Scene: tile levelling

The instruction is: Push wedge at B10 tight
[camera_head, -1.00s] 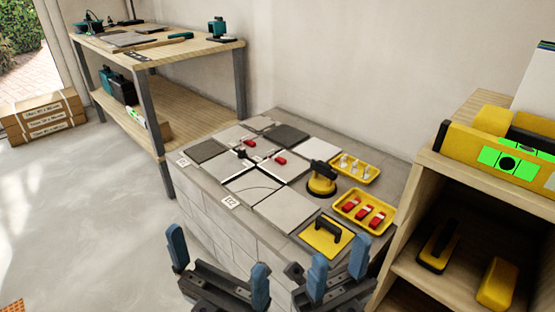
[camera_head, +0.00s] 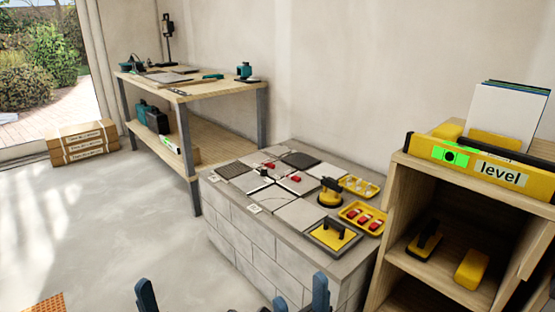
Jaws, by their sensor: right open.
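Several tiles lie on the block plinth (camera_head: 225,222). Two small red wedges are on the tile joints: one farther back (camera_head: 269,166) and one nearer, to its right (camera_head: 295,179). I cannot read a B10 mark, nor tell how tight either wedge sits. My right gripper (camera_head: 299,294) is at the bottom edge, open and empty, its two blue fingertips apart. It is in front of the plinth, well away from the wedges. Of my left gripper, a blue fingertip (camera_head: 146,295) shows at the bottom edge; the rest is cut off.
A yellow suction cup (camera_head: 330,193) stands on the tiles. A shelf with a level (camera_head: 480,163) is at right, a workbench (camera_head: 190,92) at back left.

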